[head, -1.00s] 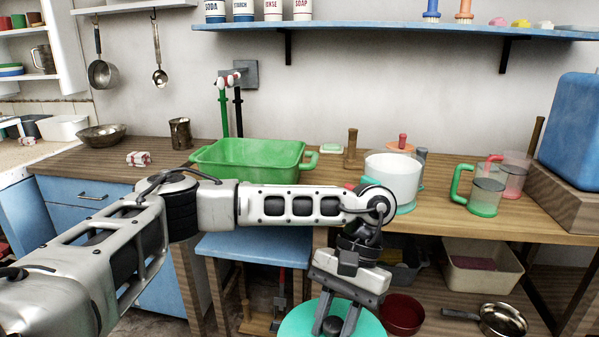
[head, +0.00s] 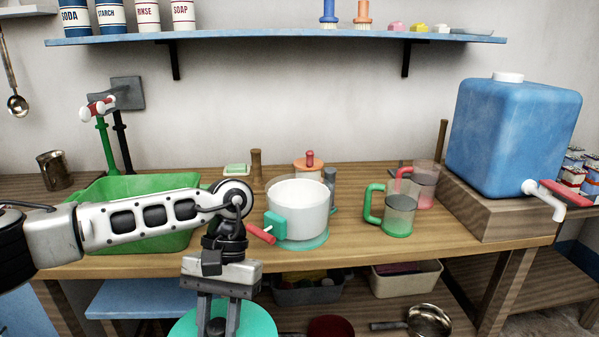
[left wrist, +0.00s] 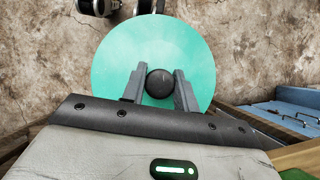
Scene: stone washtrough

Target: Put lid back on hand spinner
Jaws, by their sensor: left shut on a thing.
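My left gripper (head: 218,322) is shut on the dark round knob of the teal lid (head: 262,322). The lid hangs in front of the table, below the worktop. In the left wrist view the gripper (left wrist: 160,84) has the knob between its fingers, and the round lid (left wrist: 120,60) spreads out beyond them. The hand spinner (head: 298,208) stands on the worktop to the right of and beyond the gripper. It is a white open-topped bowl on a teal base, with a teal gear box and a red crank handle at its front left. My right gripper is not in view.
The green basin (head: 130,187) is left of the spinner, partly behind my arm. An orange-lidded container (head: 308,167) stands close behind the spinner. Green-handled (head: 398,213) and red-handled (head: 424,185) jugs stand to its right. A blue water tank (head: 512,140) is farther right.

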